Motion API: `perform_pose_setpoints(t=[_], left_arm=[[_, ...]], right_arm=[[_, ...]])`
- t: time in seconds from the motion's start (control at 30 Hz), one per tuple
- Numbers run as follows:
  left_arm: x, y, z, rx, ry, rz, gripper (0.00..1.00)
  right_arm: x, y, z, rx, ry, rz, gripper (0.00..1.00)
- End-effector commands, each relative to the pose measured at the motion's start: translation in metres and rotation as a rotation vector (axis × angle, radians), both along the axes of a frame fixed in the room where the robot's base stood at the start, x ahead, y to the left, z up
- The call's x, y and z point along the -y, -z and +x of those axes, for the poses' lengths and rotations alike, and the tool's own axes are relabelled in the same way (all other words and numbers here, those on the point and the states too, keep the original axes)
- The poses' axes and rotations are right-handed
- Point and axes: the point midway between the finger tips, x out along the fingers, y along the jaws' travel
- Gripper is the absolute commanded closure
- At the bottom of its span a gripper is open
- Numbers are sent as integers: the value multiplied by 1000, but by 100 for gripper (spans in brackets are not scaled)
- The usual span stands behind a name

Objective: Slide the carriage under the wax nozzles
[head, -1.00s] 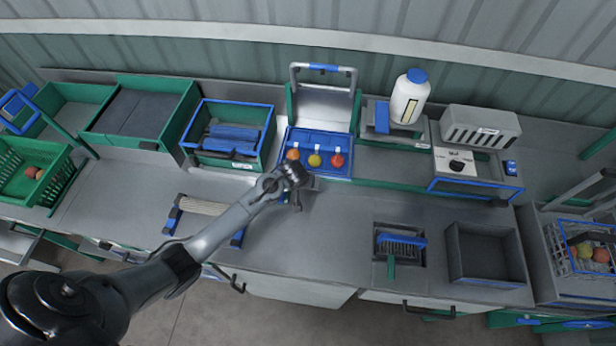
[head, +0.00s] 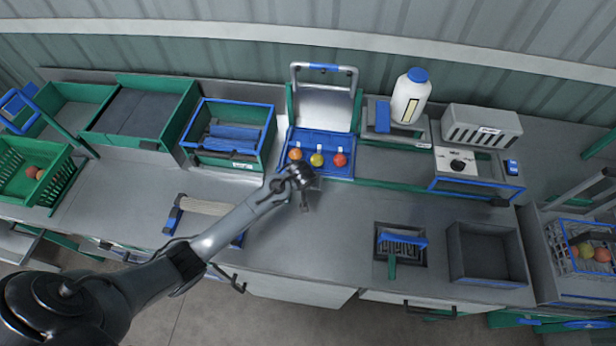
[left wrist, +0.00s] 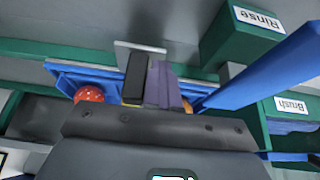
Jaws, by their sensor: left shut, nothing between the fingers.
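The blue carriage (head: 334,174) sits on the green rail at the back of the bench and bears three tomatoes, orange, yellow and red. My left gripper (head: 306,200) is at its front edge, fingers shut and empty. In the left wrist view the shut fingers (left wrist: 150,82) overlap the carriage (left wrist: 62,76) and a pale plate on it; contact is hard to judge. The red tomato (left wrist: 88,93) shows beside them. A white bottle with a blue cap (head: 409,97) stands on a unit right of the carriage. I cannot make out the nozzles. My right gripper is not in view.
The green rail (head: 395,186) runs clear to the right, past the grey vented box (head: 481,126) and the dial unit (head: 460,164). A blue-rimmed green bin (head: 266,150) stands left of the carriage. A brush tray (head: 383,270) and dark bin (head: 455,240) lie front right.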

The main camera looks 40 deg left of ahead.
Motion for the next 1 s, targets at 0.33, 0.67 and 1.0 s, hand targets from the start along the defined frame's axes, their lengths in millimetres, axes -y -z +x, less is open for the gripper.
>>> perform_pose_setpoints(t=[0.33,0.67,1.0], left_arm=[[31,0,17,4,6,-2,100],[57,0,31,3,5,-3,100],[83,1,45,3,5,-3,100]], right_arm=[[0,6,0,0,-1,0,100],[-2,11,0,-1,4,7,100],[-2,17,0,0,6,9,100]])
